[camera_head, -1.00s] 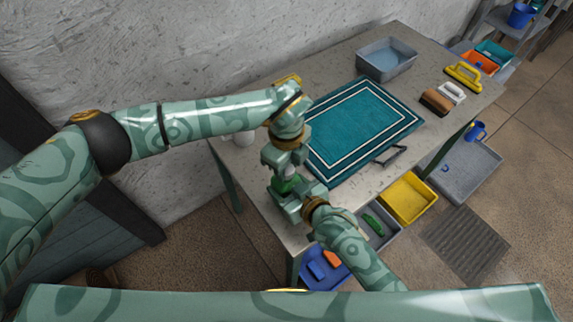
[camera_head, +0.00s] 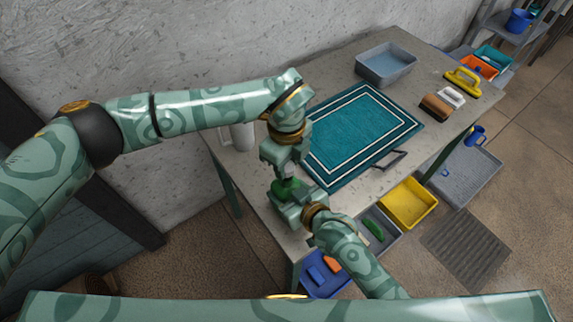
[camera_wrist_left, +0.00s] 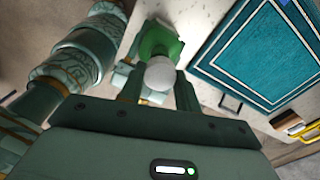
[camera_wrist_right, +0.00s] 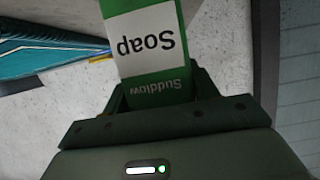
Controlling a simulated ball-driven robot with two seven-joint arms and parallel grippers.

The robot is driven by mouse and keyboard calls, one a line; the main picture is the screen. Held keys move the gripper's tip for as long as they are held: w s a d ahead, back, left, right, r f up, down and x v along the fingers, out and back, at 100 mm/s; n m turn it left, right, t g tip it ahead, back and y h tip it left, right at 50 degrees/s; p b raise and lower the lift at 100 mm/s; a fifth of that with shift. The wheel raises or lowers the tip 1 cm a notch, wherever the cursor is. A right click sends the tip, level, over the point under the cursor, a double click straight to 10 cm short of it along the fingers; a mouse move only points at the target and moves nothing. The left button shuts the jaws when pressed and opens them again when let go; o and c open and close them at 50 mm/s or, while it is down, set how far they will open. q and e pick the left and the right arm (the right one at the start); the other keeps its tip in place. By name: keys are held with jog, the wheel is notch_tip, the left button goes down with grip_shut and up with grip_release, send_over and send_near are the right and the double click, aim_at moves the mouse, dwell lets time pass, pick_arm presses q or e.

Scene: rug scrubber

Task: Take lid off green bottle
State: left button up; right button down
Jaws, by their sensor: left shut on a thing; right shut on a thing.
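The green bottle (camera_head: 284,187) is in my right gripper (camera_head: 291,205), above the table's near-left part. The right wrist view shows its green and white soap label (camera_wrist_right: 152,45) upside down between the fingers (camera_wrist_right: 160,95). My left gripper (camera_head: 284,170) is directly above the bottle. In the left wrist view its fingers (camera_wrist_left: 158,88) are shut on the white round lid (camera_wrist_left: 160,73), with the green bottle (camera_wrist_left: 157,40) just beyond. Whether the lid still touches the bottle cannot be told.
A teal rug (camera_head: 361,130) lies on the table (camera_head: 340,62). A grey basin (camera_head: 386,64), brushes (camera_head: 436,106) and a black-handled tool (camera_head: 392,160) are on the table too. A white container (camera_head: 242,136) stands by the wall. Yellow (camera_head: 408,202) and blue (camera_head: 325,272) bins are below.

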pick_arm(q)
notch_tip(320, 180, up, 2)
jog(key=shift+r, duration=0.2)
pick_arm(e)
jog(key=shift+c, duration=1.8)
grip_release()
